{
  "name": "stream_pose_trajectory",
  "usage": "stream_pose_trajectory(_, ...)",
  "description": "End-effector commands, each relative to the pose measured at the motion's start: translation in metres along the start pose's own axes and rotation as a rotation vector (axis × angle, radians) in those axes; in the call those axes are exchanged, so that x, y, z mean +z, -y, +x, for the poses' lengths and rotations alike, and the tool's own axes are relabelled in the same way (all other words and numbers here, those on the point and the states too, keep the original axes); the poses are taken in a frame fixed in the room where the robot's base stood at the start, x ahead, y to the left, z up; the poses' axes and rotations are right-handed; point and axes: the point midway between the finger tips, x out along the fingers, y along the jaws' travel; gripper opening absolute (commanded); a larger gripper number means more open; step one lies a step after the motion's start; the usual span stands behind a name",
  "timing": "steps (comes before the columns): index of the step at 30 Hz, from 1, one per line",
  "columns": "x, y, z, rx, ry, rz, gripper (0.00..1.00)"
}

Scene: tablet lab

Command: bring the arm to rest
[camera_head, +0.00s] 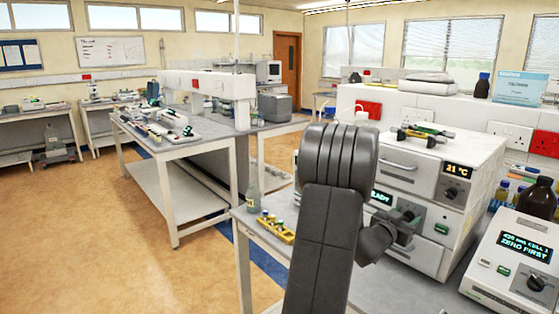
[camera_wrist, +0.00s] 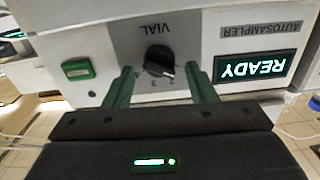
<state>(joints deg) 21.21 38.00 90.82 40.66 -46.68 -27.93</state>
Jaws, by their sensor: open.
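My gripper (camera_wrist: 160,72) is open, with its two green fingers pointing at the front of the autosampler (camera_wrist: 205,25), which appears upside down in the wrist view. The black VIAL knob (camera_wrist: 160,60) shows between the fingers, with a visible gap on either side. How far the fingertips are from the panel is hard to tell. In the head view my dark grey arm (camera_head: 332,200) is bent up in front of the bench, its end close to the autosampler (camera_head: 414,258). The fingers are not clear there.
The autosampler's READY display (camera_wrist: 254,67) and a green button (camera_wrist: 78,68) flank the knob. A ZERO FIRST instrument (camera_head: 515,265), a brown bottle (camera_head: 537,198), a yellow vial rack (camera_head: 276,230) and a clear bottle (camera_head: 253,198) are nearby.

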Motion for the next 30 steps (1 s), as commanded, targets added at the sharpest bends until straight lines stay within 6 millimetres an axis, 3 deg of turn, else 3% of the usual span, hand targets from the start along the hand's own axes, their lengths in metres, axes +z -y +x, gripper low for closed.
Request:
stream_pose_trajectory(21,0.0014,-0.0058,-0.0001,0.000,0.000,0.572,0.51)
stream_pose_trajectory(30,0.0024,-0.0068,-0.0001,0.000,0.001,0.724,0.51)
